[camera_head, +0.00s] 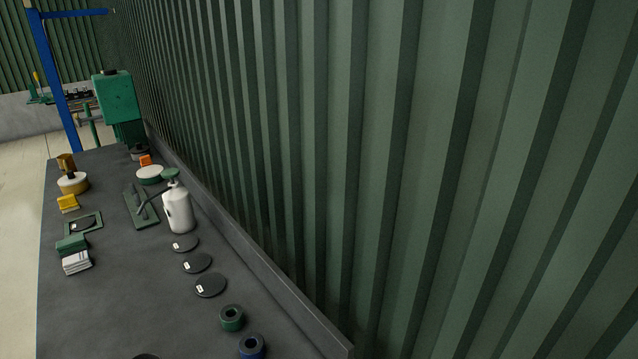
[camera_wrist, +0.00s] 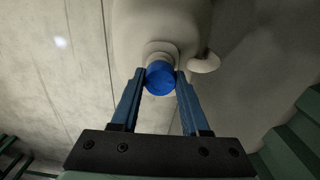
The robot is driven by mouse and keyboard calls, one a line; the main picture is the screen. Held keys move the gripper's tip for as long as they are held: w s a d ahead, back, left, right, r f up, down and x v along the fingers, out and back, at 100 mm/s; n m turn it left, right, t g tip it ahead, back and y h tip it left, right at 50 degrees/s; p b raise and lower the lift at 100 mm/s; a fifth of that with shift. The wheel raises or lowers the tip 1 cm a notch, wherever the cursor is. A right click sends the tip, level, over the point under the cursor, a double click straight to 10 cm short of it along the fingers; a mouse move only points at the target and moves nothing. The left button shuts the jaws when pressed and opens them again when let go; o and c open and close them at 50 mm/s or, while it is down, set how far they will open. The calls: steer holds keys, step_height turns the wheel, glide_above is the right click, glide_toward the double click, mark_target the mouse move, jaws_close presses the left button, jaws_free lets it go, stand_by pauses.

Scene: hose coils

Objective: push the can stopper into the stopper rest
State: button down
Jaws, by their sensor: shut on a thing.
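In the wrist view, my gripper (camera_wrist: 160,80) is closed on a round blue stopper (camera_wrist: 160,78), one blue finger on each side. The stopper is in front of the pale collar (camera_wrist: 158,54) of a large cream can (camera_wrist: 165,20). I cannot tell whether it is seated in the neck or clear of it. In the head view, neither my gripper nor the blue stopper shows. A green ring (camera_head: 232,318) and a blue ring (camera_head: 251,346) with dark holes stand at the bench's near end. I cannot tell which thing is the stopper rest.
The dark bench (camera_head: 120,310) runs along a green corrugated wall. The near left of the bench is mostly bare.

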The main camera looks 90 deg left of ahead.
steer(key=shift+r+p, duration=1.05)
steer(key=shift+p, duration=0.1)
step_height(320, 180, up, 6)
steer(key=p, duration=0.6)
steer(key=shift+r+p, duration=0.1)
steer(key=shift+p, duration=0.2)
steer(key=shift+w, duration=0.1)
